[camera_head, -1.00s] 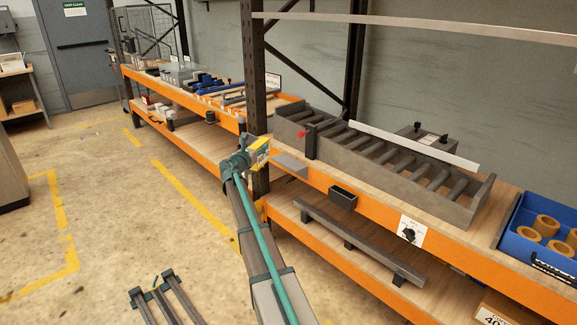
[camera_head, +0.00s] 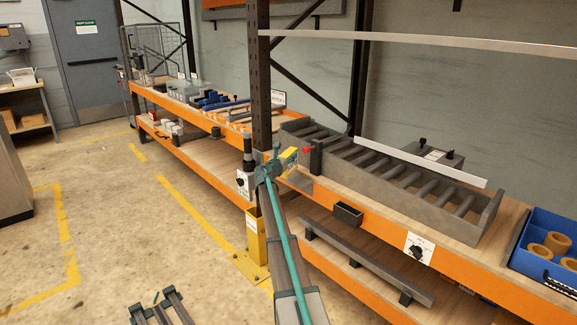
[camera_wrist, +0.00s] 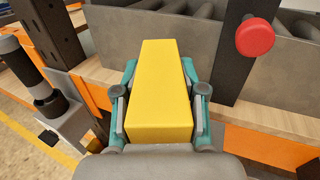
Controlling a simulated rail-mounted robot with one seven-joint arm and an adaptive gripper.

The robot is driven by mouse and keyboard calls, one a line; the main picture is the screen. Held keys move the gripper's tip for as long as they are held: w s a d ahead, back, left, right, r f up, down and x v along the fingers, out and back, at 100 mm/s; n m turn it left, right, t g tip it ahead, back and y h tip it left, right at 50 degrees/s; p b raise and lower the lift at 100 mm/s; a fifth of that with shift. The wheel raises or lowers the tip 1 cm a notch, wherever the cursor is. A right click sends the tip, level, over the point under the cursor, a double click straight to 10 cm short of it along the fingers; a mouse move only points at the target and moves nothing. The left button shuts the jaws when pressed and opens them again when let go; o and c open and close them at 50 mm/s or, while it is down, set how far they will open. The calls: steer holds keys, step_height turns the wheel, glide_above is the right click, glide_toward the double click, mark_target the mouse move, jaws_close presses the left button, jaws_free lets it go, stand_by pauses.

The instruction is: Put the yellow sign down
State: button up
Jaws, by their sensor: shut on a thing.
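The yellow sign (camera_wrist: 160,85) shows in the wrist view as a plain yellow block between the two fingers of my gripper (camera_wrist: 160,100). My gripper is shut on it, with a teal finger against each side. In the head view the sign (camera_head: 288,153) is a small yellow patch at the end of my gripper (camera_head: 277,160), by the near left end of the roller tray. I cannot tell from these views whether its underside touches the shelf.
The grey roller tray (camera_head: 420,196) lies on the orange-edged shelf (camera_head: 385,228). A red knob (camera_wrist: 255,37) on a dark post is close to the right of the sign. A dark rack upright (camera_head: 262,90) stands to the left. A blue bin (camera_head: 530,265) is at the far right.

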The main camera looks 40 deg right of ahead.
steer(key=shift+f, duration=1.8)
steer(key=shift+f, duration=0.1)
steer(key=o, duration=1.2)
steer(key=shift+o, duration=0.2)
